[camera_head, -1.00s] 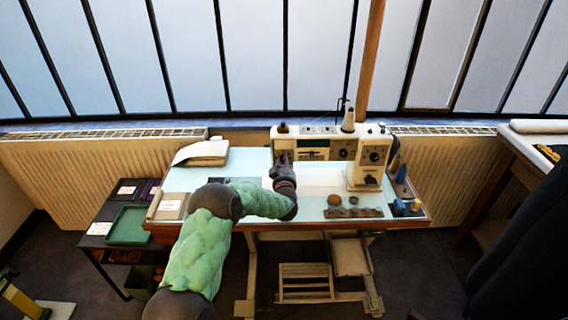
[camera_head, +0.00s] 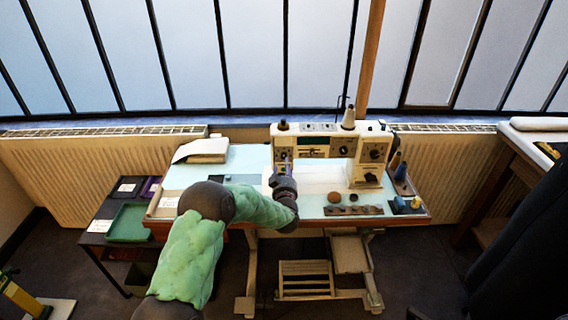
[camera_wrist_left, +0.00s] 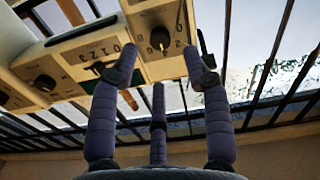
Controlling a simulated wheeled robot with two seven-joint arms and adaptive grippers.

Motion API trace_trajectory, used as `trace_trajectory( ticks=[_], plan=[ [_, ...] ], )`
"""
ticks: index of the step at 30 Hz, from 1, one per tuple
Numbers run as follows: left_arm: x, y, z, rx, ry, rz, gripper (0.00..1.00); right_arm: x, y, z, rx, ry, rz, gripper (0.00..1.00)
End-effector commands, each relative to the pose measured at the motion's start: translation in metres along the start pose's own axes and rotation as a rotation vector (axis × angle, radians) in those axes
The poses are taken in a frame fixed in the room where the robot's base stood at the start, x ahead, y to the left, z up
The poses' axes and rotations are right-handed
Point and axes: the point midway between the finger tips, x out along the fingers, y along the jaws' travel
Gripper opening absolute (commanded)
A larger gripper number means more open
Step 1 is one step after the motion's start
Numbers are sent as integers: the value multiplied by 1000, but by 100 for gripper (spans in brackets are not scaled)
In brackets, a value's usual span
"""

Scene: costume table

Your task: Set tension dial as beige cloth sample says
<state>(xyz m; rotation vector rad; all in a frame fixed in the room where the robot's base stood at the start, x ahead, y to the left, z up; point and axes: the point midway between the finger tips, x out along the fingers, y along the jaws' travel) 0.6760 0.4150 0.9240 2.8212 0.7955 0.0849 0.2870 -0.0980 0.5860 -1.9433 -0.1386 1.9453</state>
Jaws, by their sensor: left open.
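The cream sewing machine (camera_head: 318,128) stands at the back of the pale table. My left gripper (camera_head: 283,167) is in front of the machine's left end, open and empty. In the left wrist view, my left gripper (camera_wrist_left: 160,72) has its fingers spread below a dark round dial (camera_wrist_left: 160,38) with numbers around it, with a visible gap. A second dark dial (camera_wrist_left: 45,83) and a slot marked 0 1 2 3 show to the left. I cannot read which dial is for tension. A beige piece with a white label (camera_head: 168,203) lies at the table's left end; its text is unreadable. My right gripper is out of view.
A folded cream stack (camera_head: 203,150) lies at the back left. A round brown item (camera_head: 334,197), a dark strip (camera_head: 353,210) and thread cones (camera_head: 401,174) are at the right. A green tray (camera_head: 128,222) stands on a low side table. The table's front middle lies under my arm.

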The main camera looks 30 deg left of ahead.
Motion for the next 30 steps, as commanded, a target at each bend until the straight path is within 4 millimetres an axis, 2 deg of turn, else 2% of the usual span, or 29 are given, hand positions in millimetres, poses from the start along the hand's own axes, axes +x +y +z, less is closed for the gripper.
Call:
trace_trajectory(
  ticks=[1, 6, 12, 30],
  plan=[
    [-11, 0, 0, 0, -1, 1, 48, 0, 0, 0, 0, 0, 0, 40],
    [-41, 0, 0, -1, -1, 0, 48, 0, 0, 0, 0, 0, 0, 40],
    [-60, 0, 0, -1, 0, -1, 48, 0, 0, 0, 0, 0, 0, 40],
    [-64, 0, 1, -1, -1, -1, 48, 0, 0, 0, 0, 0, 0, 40]
  ],
)
